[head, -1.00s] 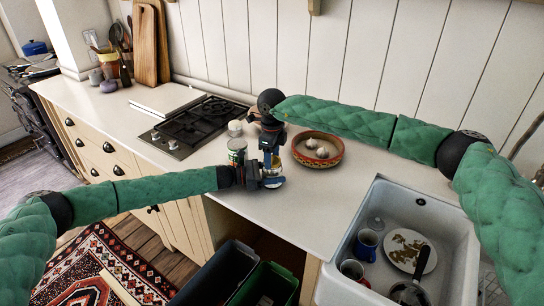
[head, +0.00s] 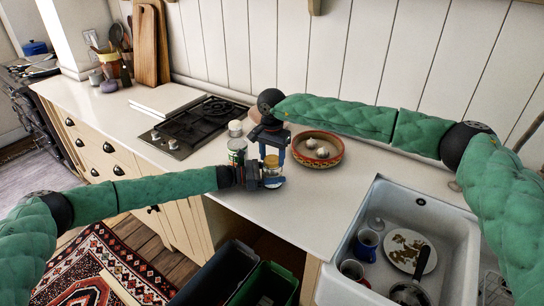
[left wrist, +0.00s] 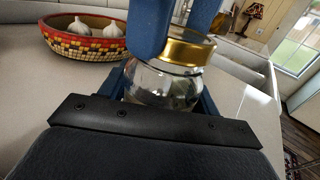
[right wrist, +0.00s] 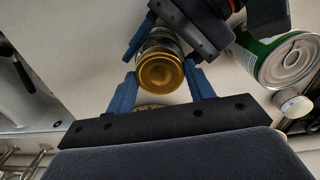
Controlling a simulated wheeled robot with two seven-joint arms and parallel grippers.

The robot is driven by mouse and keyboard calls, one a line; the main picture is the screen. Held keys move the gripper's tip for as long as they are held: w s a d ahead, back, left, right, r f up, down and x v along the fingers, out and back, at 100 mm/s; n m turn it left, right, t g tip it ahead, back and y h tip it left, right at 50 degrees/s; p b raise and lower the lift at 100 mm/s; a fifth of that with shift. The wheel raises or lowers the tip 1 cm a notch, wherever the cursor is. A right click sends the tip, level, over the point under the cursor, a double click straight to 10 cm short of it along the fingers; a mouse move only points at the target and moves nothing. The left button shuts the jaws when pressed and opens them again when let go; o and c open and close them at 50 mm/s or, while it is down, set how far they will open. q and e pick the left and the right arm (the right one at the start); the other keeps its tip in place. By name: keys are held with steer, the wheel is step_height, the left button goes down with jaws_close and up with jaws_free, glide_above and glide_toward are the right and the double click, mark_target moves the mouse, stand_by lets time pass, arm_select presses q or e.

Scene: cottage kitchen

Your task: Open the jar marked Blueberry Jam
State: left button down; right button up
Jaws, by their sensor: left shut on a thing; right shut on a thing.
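A small clear glass jar with a gold lid stands on the counter's front part; its glass (left wrist: 160,85) and lid (left wrist: 188,50) show in the left wrist view. No label is readable. My left gripper (head: 272,180) is shut on the jar's glass body, low and from the left. My right gripper (head: 272,152) points down from above and is shut on the lid, a blue finger on each side. The right wrist view shows the round lid (right wrist: 160,73) between its fingers. The lid sits on the jar's top.
A green-labelled can (head: 236,150) and a small white-topped container (head: 235,128) stand close behind left. A patterned bowl (head: 336,152) with garlic is to the right. The hob (head: 195,122) lies left; a sink (head: 440,215) with dishes is right. Dark and green bins (head: 262,285) stand below.

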mark_target(272, 159)
arm_select(q)
steer(key=shift+s+d, duration=0.1)
steer(key=shift+s, duration=0.1)
arm_select(e)
steer(key=n, duration=0.4)
steer(key=shift+w+d+r, duration=0.1)
steer(key=shift+w, duration=0.05)
steer(key=n, duration=0.4)
arm_select(q)
steer(key=shift+f, duration=0.1)
arm_select(e)
steer(key=shift+r, duration=0.2)
steer(key=shift+r, duration=0.4)
arm_select(q)
steer(key=shift+w, duration=0.15)
arm_select(e)
steer(key=shift+r, duration=0.5)
steer(key=shift+r, duration=1.95)
arm_select(q)
steer(key=shift+c, duration=1.3)
jaws_free()
